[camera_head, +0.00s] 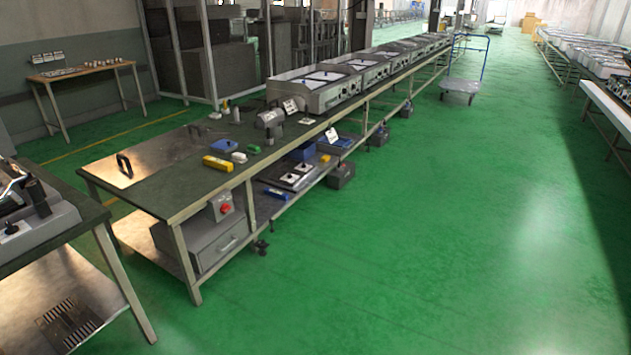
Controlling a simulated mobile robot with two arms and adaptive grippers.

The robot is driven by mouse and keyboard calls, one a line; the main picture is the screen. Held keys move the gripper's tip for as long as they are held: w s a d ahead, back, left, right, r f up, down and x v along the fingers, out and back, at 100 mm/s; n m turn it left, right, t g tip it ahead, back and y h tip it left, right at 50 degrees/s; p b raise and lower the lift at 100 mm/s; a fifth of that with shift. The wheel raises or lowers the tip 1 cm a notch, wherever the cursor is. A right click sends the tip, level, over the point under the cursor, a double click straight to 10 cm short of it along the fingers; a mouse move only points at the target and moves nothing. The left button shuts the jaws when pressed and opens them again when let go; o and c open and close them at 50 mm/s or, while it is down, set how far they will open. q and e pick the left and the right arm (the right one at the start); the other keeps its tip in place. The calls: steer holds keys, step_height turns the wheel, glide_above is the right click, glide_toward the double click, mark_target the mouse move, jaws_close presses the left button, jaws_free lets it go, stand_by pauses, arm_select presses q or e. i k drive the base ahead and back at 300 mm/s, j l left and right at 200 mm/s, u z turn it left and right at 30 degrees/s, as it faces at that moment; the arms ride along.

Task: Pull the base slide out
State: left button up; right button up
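A flat, shiny metal plate (165,150) lies on the near end of the long dark-green workbench (165,200). An upright black handle (124,165) stands at its front left end. This plate looks like the base slide, but the view does not make that certain. It lies flat on the bench top with nothing of mine near it. Neither of my grippers shows in the head view, so nothing is seen touching the plate or its handle.
A yellow block (217,164) and small tools lie right of the plate. A red-button box (221,207) and grey drawer (215,242) are below the bench top. Another table with a grey device (40,220) stands near left. Green floor (400,260) is clear to the right.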

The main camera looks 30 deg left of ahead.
mark_target(301, 176)
steer(key=i+u, duration=0.25)
steer(key=i, duration=0.5)
steer(key=i+l+u, duration=0.15)
steer(key=i, duration=2.2)
steer(key=i+u, duration=0.2)
steer(key=i, duration=0.3)
steer(key=i+u, duration=0.15)
steer(key=i, duration=0.4)
steer(key=i+u, duration=0.2)
steer(key=i, duration=0.35)
steer(key=i+l+u, duration=0.2)
steer(key=i, duration=0.3)
